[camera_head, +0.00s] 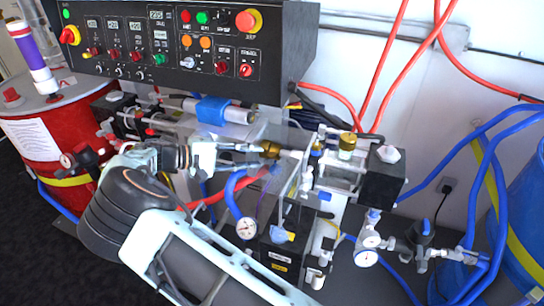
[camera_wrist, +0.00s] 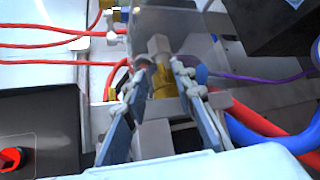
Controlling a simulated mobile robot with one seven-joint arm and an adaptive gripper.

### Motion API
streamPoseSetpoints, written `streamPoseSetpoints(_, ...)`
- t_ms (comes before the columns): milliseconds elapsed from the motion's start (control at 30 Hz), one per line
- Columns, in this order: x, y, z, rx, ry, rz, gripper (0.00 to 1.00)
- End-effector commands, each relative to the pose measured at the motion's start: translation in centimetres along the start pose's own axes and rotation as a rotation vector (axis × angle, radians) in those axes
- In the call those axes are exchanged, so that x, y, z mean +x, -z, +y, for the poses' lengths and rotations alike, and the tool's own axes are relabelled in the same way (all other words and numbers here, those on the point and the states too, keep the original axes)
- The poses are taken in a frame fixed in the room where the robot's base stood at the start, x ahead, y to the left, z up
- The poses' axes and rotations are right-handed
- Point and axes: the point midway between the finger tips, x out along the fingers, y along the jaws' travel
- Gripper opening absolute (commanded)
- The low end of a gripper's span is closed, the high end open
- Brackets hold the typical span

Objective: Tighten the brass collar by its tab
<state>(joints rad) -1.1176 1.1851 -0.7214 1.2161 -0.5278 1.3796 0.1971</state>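The brass collar (camera_head: 270,149) sits in the middle of the machine in the head view, just beyond my fingertips. In the wrist view the brass collar (camera_wrist: 162,84) lies between my fingers, with a grey block-like part at its far end; I cannot tell whether this is the tab. My gripper (camera_head: 256,157) reaches in from the left. In the wrist view my gripper (camera_wrist: 161,64) has its fingers apart on either side of the brass, with a narrow gap visible. The fingers hide part of the collar's sides.
A clear panel (camera_head: 285,140) stands close around the collar. The control box (camera_head: 190,45) overhangs behind. Blue hose (camera_head: 232,190), a gauge (camera_head: 246,228) and red hoses crowd below and beside my gripper. A second brass fitting (camera_head: 347,142) stands to the right.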

Motion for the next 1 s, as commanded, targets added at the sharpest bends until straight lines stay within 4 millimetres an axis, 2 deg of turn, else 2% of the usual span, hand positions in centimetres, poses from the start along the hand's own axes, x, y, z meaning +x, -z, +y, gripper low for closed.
streamPoseSetpoints(200, 4.2, -0.1, 0.0, -0.002, 0.0, -0.003, 0.25)
streamPoseSetpoints(333, 5.8, 0.0, 0.0, -0.002, 0.001, -0.001, 0.25)
streamPoseSetpoints(500, 6.7, 0.0, 0.0, 0.0, 0.001, 0.001, 0.25)
streamPoseSetpoints(767, 6.8, 0.0, 0.0, 0.0, 0.002, 0.001, 0.25)
streamPoseSetpoints(1000, 6.8, 0.0, -0.1, -0.001, 0.002, 0.001, 0.0)
